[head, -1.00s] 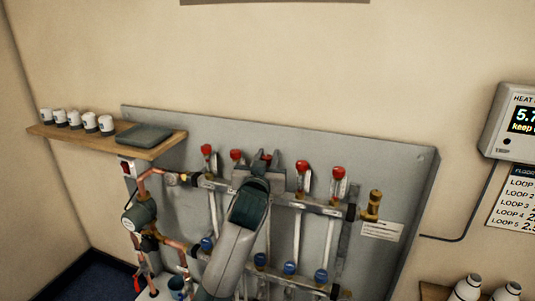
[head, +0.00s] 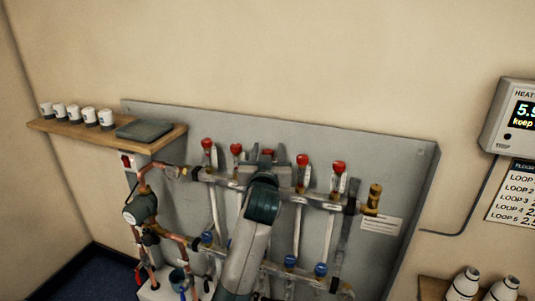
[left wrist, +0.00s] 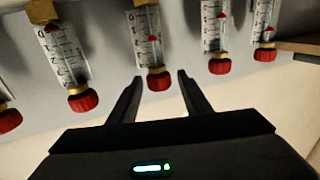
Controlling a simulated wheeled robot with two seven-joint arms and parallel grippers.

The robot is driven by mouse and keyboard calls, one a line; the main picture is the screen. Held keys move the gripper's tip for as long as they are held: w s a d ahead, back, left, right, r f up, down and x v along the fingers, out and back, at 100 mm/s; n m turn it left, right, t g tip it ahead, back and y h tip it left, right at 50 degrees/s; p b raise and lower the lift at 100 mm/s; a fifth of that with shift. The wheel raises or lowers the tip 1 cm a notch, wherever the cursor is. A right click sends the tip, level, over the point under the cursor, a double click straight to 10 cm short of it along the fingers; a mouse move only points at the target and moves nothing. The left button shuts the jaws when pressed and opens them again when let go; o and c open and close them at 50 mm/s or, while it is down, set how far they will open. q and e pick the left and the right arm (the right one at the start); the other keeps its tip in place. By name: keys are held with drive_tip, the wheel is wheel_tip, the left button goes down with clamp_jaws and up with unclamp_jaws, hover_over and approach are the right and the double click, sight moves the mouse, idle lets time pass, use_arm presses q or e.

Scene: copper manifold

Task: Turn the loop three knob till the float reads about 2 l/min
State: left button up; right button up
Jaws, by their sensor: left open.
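The loop three knob (left wrist: 159,81) is the middle red knob of the row in the left wrist view. In the head view a little of its red (head: 268,152) shows between my fingers. My left gripper (head: 265,154) is open, its fingertips on either side of this knob. In the left wrist view the gripper (left wrist: 160,76) shows gaps between both fingers and the knob. The clear scale tube (left wrist: 149,45) of loop three adjoins the knob, with a small red float (left wrist: 152,38) in it; its exact reading is too small to tell. My right gripper is not in view.
Neighbouring red knobs (head: 236,149) (head: 302,160) stand close on both sides. Blue caps (head: 290,261) line the lower rail. A wall display (head: 520,115) and loop list (head: 512,193) are at right. A wooden shelf (head: 165,141) with several white caps is at upper left.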

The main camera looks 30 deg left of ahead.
use_arm(q)
drive_tip(key=shift+s+d, duration=0.3)
drive_tip(key=shift+s, duration=0.15)
drive_tip(key=p+v, duration=0.3)
drive_tip(key=v, duration=1.3)
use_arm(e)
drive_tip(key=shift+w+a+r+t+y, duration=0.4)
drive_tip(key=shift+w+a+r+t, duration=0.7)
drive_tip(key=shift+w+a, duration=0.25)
use_arm(q)
drive_tip(key=shift+d, duration=0.1)
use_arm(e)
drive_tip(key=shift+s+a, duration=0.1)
